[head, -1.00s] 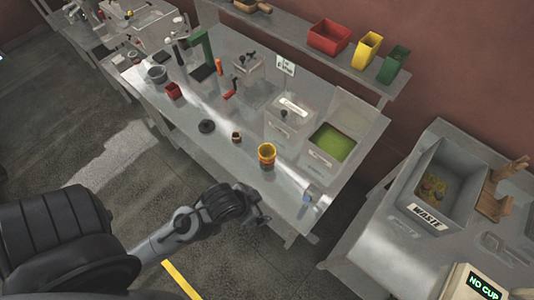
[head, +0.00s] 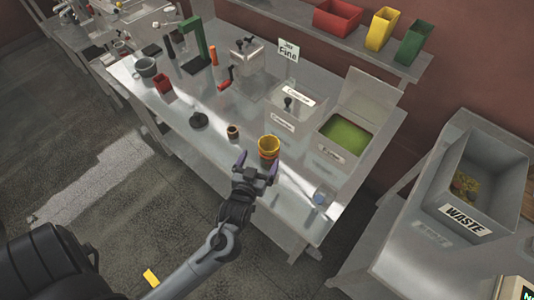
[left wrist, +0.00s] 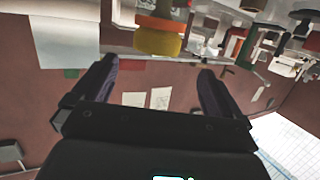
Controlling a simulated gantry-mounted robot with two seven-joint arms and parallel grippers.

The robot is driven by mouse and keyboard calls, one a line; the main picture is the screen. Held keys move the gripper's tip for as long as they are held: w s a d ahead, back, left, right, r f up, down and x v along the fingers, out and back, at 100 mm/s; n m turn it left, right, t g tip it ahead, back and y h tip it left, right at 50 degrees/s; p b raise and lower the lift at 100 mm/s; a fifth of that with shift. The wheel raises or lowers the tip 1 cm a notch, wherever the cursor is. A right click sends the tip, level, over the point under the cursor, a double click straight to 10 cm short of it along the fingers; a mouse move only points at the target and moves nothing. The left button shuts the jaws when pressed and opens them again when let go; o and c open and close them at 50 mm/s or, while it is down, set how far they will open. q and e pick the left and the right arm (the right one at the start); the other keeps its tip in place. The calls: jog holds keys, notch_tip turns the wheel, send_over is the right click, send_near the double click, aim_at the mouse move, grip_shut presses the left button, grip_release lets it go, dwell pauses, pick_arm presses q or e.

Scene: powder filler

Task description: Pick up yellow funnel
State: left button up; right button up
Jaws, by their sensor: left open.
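The yellow funnel (head: 268,144) stands upright near the front edge of the grey metal workbench (head: 190,139), with a darker orange part below its rim. In the left wrist view, which looks upside down, a yellow shape that appears to be the funnel (left wrist: 157,41) lies beyond the fingers. My left gripper (head: 257,166) is open and empty, its two purple fingertips just in front of the funnel, one to each side. It also shows in the left wrist view (left wrist: 159,72). I cannot see contact with the funnel. My right gripper is not in view.
A small brown jar (head: 233,132) and a dark round object (head: 199,120) stand left of the funnel. Labelled containers, one holding green powder (head: 346,136), stand behind it. A waste bin (head: 481,190) is on the right table. The bench front around the jar is fairly clear.

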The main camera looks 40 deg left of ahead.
aim_at(272, 137)
pick_arm(q)
jog(key=shift+d+p+x, duration=0.15)
jog(key=shift+p+x, duration=0.05)
jog(key=shift+x, duration=2.5)
jog(key=shift+d+p+x, duration=0.15)
jog(key=shift+x, duration=2.55)
jog(key=shift+w, duration=0.15)
jog(key=shift+c, duration=0.2)
jog(key=c, duration=0.9)
